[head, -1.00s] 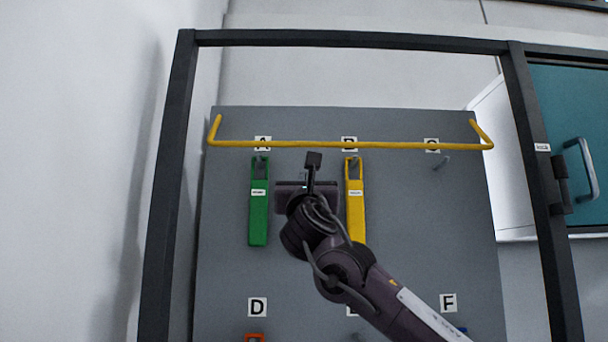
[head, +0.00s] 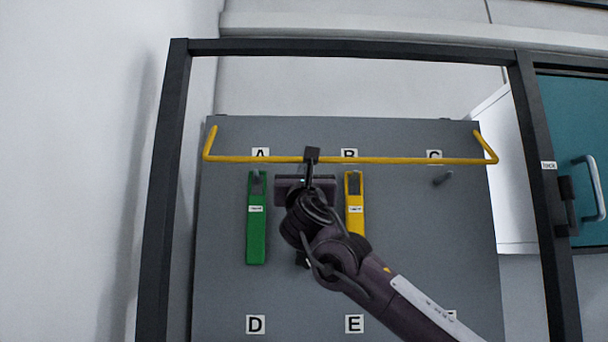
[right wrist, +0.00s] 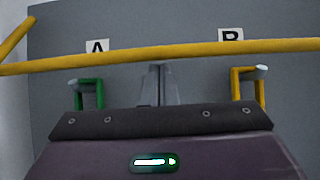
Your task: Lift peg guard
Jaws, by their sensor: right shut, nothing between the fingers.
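The peg guard is a yellow bar (head: 400,161) with bent ends, running across the top of the grey pegboard (head: 400,225). It crosses the right wrist view (right wrist: 200,51) in front of labels A and B. My right gripper (right wrist: 157,85) is shut and empty. In the right wrist view its fingers show just under the bar, between A and B; I cannot tell whether they touch it. My left gripper is not in view.
A green tag (head: 257,225) hangs under A and a yellow tag (head: 355,205) under B, partly behind my arm. The peg under C (head: 442,178) is bare. A dark frame (head: 350,49) surrounds the board. A teal door with a handle (head: 590,185) is at right.

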